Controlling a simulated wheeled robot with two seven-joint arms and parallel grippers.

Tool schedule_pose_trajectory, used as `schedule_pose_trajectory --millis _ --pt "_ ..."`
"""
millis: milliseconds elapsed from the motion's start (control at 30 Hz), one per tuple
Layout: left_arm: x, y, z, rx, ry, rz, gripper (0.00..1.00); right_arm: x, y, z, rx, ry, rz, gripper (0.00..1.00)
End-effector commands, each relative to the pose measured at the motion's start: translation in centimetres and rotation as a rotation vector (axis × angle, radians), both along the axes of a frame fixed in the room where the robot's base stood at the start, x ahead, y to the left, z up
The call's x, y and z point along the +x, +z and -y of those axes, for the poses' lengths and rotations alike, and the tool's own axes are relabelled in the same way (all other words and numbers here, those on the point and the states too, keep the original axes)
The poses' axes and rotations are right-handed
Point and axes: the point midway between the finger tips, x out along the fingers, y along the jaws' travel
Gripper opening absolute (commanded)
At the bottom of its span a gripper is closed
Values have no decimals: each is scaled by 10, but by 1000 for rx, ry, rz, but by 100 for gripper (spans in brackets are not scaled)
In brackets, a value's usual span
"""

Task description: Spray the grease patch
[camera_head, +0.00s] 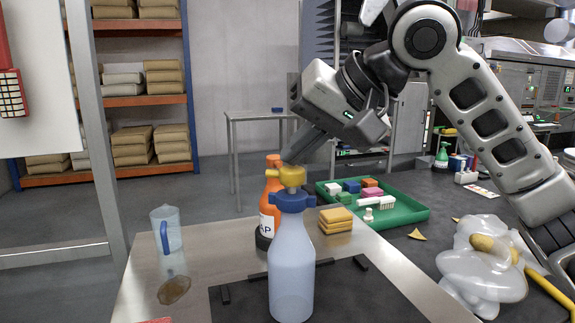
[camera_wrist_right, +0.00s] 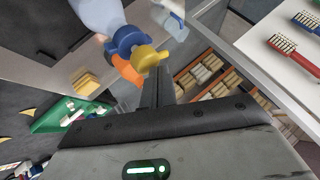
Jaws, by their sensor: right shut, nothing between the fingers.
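A spray bottle (camera_head: 291,262) with a pale translucent body, blue collar and yellow head stands upright on the metal table, on a dark mat. It also shows in the right wrist view (camera_wrist_right: 100,14), with its yellow head (camera_wrist_right: 148,58) beside my fingertips. My right gripper (camera_head: 290,158) is shut and empty, its fingers pointing down-left at the yellow head; whether they touch it, I cannot tell. The gripper also shows in the wrist view (camera_wrist_right: 158,78). A brown grease patch (camera_head: 173,290) lies on the table left of the bottle. My left gripper is out of view.
An orange soap bottle (camera_head: 270,213) stands just behind the spray bottle. A clear jug (camera_head: 168,230) with a blue handle stands at the table's left edge. Yellow sponges (camera_head: 335,220) and a green tray (camera_head: 405,211) of small items lie right. A clear plastic bag (camera_head: 480,268) lies far right.

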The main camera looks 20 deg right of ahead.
Motion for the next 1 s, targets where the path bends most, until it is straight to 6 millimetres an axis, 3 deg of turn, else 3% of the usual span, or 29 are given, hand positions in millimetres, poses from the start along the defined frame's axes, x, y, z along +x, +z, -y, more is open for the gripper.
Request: schedule_pose_trajectory --millis 1000 --pt "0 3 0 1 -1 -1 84 0 -9 0 -2 1 -3 0"
